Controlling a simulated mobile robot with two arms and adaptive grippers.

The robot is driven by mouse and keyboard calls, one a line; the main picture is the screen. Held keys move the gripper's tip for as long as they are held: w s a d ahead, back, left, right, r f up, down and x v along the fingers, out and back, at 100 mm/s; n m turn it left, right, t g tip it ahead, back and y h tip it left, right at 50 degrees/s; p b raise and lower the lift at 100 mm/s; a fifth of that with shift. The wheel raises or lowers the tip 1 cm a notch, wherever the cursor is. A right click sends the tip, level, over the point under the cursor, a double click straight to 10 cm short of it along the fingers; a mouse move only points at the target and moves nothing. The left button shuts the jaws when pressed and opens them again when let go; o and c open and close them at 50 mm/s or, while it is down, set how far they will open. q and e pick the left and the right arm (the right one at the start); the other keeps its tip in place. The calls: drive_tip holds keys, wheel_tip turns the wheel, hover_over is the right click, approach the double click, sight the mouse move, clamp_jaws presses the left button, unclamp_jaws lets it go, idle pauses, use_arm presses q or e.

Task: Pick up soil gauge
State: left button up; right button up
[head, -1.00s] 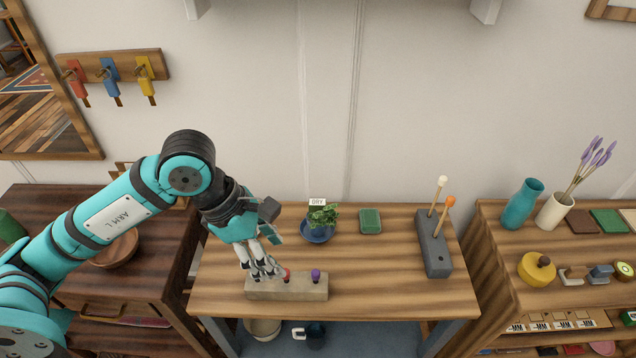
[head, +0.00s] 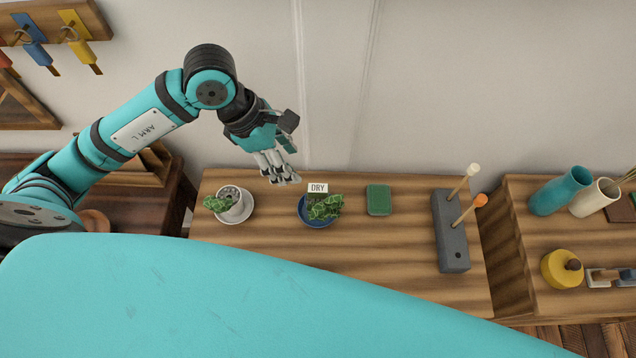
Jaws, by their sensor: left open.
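Two thin wooden sticks stand in a grey block (head: 450,235) at the right of the table: one with a white tip (head: 473,169), one with an orange tip (head: 480,200). A white "DRY" tag (head: 318,188) shows at the plant in a blue pot (head: 306,220). My left gripper (head: 284,179) is open and empty, above the table's back edge, left of the tag. My right gripper is not in view.
A plant in a white pot (head: 233,205) stands on a saucer at the left. A green block (head: 379,199) lies between the blue pot and the grey block. A teal part of my own body hides the table's front. A yellow pot (head: 562,268) is on the right-hand table.

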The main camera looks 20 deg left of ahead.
use_arm(q)
drive_tip(key=p, duration=0.1)
hover_over(317, 187)
drive_tip(key=s+a, duration=0.2)
drive_tip(key=a, duration=0.1)
wheel_tip(317, 187, down, 6)
drive_tip(key=shift+w+d+f+p, duration=0.3)
drive_tip(key=shift+d+f, duration=0.1)
drive_tip(key=shift+f, duration=0.25)
drive_tip(key=shift+d+f, duration=0.15)
drive_tip(key=shift+d, duration=0.05)
drive_tip(key=p+x, duration=0.2)
drive_tip(key=x, duration=0.1)
drive_tip(key=shift+w+d+f, duration=0.15)
drive_tip(key=shift+w+f, duration=0.1)
drive_tip(key=shift+w, duration=0.15)
drive_tip(key=shift+d+f, duration=0.15)
drive_tip(key=shift+f, duration=0.35)
clamp_jaws()
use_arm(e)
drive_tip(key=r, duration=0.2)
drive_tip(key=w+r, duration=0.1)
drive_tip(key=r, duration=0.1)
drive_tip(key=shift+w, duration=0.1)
